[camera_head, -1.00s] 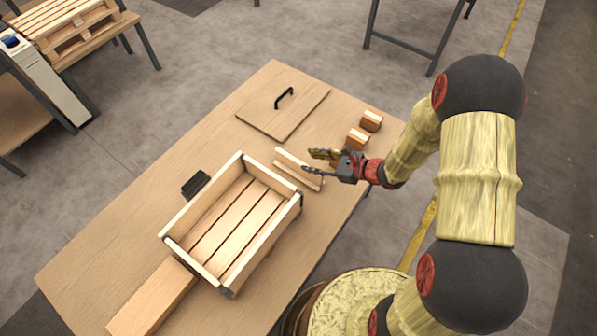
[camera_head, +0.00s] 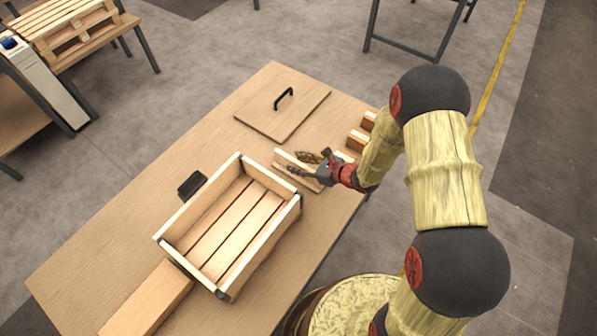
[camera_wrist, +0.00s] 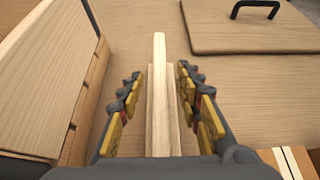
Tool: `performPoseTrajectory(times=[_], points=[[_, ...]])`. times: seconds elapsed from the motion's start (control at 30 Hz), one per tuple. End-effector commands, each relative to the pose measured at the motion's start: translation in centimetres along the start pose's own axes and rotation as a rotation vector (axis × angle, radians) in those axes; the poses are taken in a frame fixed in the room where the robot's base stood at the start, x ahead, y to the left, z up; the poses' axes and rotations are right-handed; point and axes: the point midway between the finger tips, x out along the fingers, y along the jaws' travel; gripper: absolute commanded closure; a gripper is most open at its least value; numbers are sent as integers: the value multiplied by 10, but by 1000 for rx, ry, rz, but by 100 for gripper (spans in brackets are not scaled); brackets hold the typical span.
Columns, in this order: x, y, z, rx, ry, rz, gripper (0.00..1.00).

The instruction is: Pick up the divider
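The divider (camera_head: 291,161) is a thin light-wood board standing on edge on the table, just right of the crate in the head view. In the wrist view the divider (camera_wrist: 160,88) runs away from me between my two open fingers, with a wider wooden strip along its foot. My gripper (camera_head: 305,163) is open over the divider's near part; it also shows in the wrist view (camera_wrist: 158,92). A gap shows on each side between the fingers and the board. The near end of the divider is hidden by my gripper.
The open slatted crate (camera_head: 252,246) stands close by on the left. A lid with a black handle (camera_head: 262,112) lies beyond the divider. Small wooden blocks (camera_head: 357,141) lie to the right. A long plank (camera_head: 150,300) and a black item (camera_head: 192,185) lie around the crate.

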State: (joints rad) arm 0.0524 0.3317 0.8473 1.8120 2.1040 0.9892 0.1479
Motion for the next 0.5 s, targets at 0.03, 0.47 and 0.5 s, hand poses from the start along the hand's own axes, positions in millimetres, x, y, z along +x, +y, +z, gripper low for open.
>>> performPoseTrajectory(times=[0.03, 0.47, 0.5], points=[[0, 0, 0, 0, 0, 0, 65], [-1, 0, 0, 0, 0, -1, 84], [-1, 0, 0, 0, 0, -1, 86]])
